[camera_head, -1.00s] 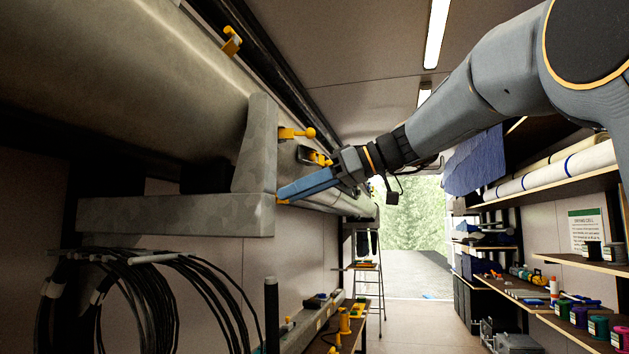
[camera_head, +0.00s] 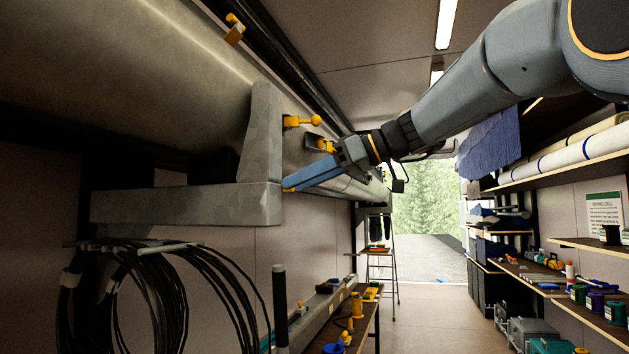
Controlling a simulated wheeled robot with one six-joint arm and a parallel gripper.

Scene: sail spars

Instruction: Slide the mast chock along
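A large grey mast (camera_head: 150,70) lies lengthwise along the left wall and runs away from me. A grey L-shaped support (camera_head: 264,140) stands against its near side, with a horizontal arm (camera_head: 185,206) under it. A dark block (camera_head: 208,176), possibly the mast chock, sits between that arm and the mast, mostly in shadow. My gripper (camera_head: 288,188) comes in from the right, its blue fingers pointing left at the support's right edge. I cannot tell whether the fingers touch the support or hold anything.
Yellow-knobbed clamps (camera_head: 302,121) sit on the mast just above my gripper. Coiled black cables (camera_head: 150,290) hang below the support. A low bench (camera_head: 345,318) holds tools. Shelves (camera_head: 560,185) line the right side. The aisle floor (camera_head: 430,320) is free.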

